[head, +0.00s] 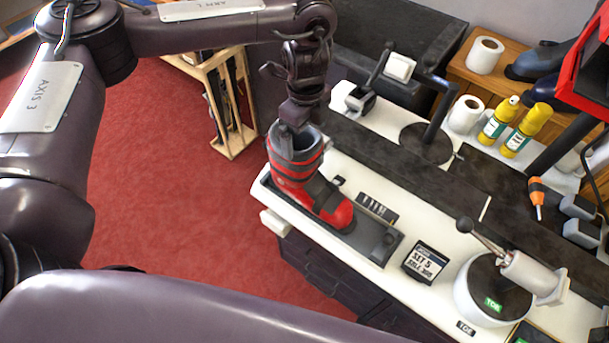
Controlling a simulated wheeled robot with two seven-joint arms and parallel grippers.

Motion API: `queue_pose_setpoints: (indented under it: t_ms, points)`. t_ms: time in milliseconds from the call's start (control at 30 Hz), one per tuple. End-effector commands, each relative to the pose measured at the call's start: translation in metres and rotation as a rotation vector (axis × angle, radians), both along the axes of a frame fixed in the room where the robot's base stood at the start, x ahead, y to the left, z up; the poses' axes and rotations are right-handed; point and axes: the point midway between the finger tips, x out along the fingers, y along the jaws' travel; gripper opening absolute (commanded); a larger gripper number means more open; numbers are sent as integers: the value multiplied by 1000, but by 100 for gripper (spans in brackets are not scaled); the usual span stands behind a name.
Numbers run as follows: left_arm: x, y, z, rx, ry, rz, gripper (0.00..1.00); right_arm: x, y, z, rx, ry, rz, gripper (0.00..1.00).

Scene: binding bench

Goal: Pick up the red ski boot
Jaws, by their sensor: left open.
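The red ski boot (296,170) with dark bands and a grey liner stands upright on a dark plate (374,240) on the white bench. Its toe points to the lower right. My left gripper (293,126) comes down from above and is at the top opening of the boot. Its fingertips are partly hidden by the boot's cuff, so I cannot tell whether they touch it. The left gripper is open. My right gripper is not in view.
A small sign (425,262) and a white round device with a lever (494,290) stand to the right. A wooden rack (231,105) stands on the red floor (180,190).

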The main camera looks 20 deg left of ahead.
Motion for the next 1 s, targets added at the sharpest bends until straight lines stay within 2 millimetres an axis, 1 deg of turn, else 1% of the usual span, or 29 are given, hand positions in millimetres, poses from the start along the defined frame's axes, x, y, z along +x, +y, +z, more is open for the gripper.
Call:
queue_pose_setpoints:
  t_ms: [67,133,200,300,400,533,567,800,900,933,967,1000]
  points:
    - [-1,3,-7,2,6,2,100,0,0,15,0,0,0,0]
    - [-1,4,-17,4,4,1,100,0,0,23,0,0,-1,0]
    - [-1,3,-29,1,4,0,100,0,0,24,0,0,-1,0]
    - [0,3,-39,1,2,0,100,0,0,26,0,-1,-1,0]
    - [0,3,-42,0,1,0,100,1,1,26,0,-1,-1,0]
    - [0,3,-43,0,0,0,100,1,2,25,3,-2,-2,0]
    - [0,3,-43,0,0,0,99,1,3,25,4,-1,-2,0]
    - [0,3,-42,0,0,0,67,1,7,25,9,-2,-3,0]
    - [0,3,-42,0,0,0,55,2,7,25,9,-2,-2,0]
    - [2,2,-40,-2,-3,0,55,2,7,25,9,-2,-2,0]
    - [2,2,-40,-2,-3,0,50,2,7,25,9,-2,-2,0]
    - [2,2,-40,-2,-3,0,50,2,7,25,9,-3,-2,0]
